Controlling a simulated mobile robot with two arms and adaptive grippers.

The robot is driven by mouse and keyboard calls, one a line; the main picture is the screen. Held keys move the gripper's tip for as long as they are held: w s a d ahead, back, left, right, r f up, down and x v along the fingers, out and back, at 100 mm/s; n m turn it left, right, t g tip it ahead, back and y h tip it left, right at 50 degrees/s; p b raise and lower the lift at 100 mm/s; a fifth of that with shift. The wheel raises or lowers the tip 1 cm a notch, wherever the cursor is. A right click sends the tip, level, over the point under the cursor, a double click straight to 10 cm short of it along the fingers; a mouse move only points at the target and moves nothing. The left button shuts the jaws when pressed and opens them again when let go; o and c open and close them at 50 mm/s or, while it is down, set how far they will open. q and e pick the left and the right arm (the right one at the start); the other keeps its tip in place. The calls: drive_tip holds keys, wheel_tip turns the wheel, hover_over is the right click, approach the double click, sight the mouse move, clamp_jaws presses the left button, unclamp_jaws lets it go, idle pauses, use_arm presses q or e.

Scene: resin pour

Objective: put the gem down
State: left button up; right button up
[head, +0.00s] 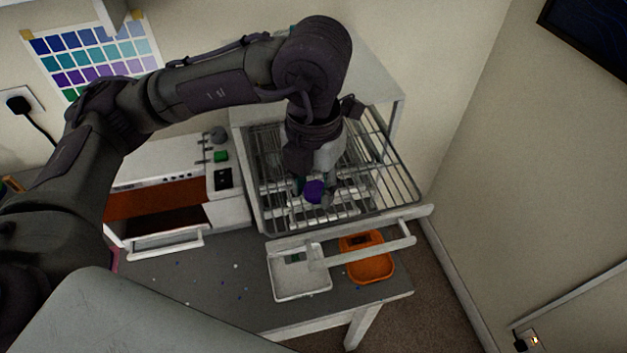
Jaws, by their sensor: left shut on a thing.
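A purple gem (314,191) shows at the fingertips of my left gripper (308,187). The gripper is shut on it and points down over a wire rack (388,190). The rack is part of a pulled-out drawer or shelf of a white cabinet. I cannot tell whether the gem touches the rack or hangs just above it. The arm and wrist hide the rack's back middle part. My right gripper is not in view.
A white tray (300,292) and an orange tray (370,270) stand on the grey table (220,305) below the rack's front bar (345,233). A white machine with an open brown-fronted compartment (165,199) stands left, with a green item (221,156) on it. Walls close off the right.

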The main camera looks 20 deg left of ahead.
sight(314, 193)
use_arm(q)
drive_tip(key=shift+f, duration=0.2)
drive_tip(key=o, duration=0.9)
drive_tip(key=shift+r, duration=0.1)
drive_tip(key=shift+r, duration=0.15)
wheel_tip(314, 193, up, 12)
drive_tip(key=b, duration=0.1)
drive_tip(key=shift+b, duration=0.4)
drive_tip(key=shift+d, duration=0.1)
